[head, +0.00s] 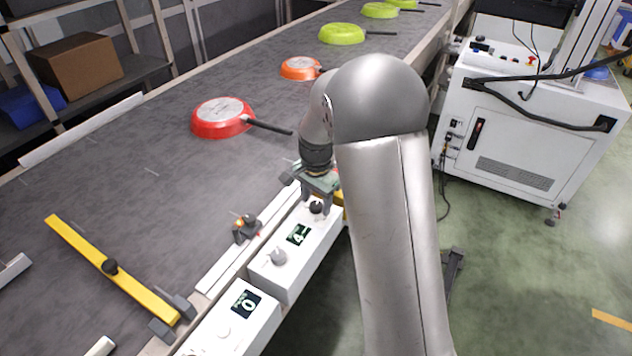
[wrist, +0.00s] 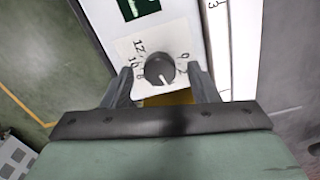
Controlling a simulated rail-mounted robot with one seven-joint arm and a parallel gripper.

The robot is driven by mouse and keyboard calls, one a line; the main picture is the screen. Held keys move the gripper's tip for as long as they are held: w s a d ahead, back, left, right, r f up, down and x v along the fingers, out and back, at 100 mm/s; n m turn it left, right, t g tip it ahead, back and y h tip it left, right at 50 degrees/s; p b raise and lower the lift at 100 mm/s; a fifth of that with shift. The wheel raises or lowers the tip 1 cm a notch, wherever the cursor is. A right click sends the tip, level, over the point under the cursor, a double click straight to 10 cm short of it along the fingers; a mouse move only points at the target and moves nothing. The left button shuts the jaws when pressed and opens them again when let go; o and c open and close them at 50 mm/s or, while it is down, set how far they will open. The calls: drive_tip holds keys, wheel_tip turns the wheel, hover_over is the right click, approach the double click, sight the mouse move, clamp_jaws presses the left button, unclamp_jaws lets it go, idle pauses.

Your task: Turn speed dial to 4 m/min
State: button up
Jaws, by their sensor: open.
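The speed dial (wrist: 160,69) is a dark round knob on a white panel in the wrist view, with a pale pointer line towards the lower side and printed numbers around it. Some of the numbers are hidden by my gripper. In the head view the dial (head: 316,208) sits on the white control box (head: 275,283), whose green display (head: 299,234) appears to read 4. My gripper (wrist: 161,86) is open, with one finger on each side of the dial; contact cannot be told. The display (wrist: 138,8) is cut off in the wrist view.
A grey knob (head: 278,256) sits on the same box. A nearer white box (head: 228,335) has a display (head: 246,302) reading 0. Red (head: 222,118), orange (head: 300,68) and green (head: 342,34) pans lie on the conveyor (head: 120,180). A yellow bar (head: 80,243) crosses its near part.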

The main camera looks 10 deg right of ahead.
sight(316, 204)
wheel_tip(316, 204, up, 17)
idle(0.4)
drive_tip(key=s+f+n+p, duration=0.2)
drive_tip(key=s+n, duration=0.3)
drive_tip(key=s, duration=0.9)
drive_tip(key=s+f+n+p, duration=0.1)
drive_tip(key=s+n, duration=0.5)
drive_tip(key=s, duration=0.8)
drive_tip(key=shift+s+a+f+p, duration=0.15)
drive_tip(key=shift+a+f+p, duration=0.2)
drive_tip(key=shift+p, duration=0.1)
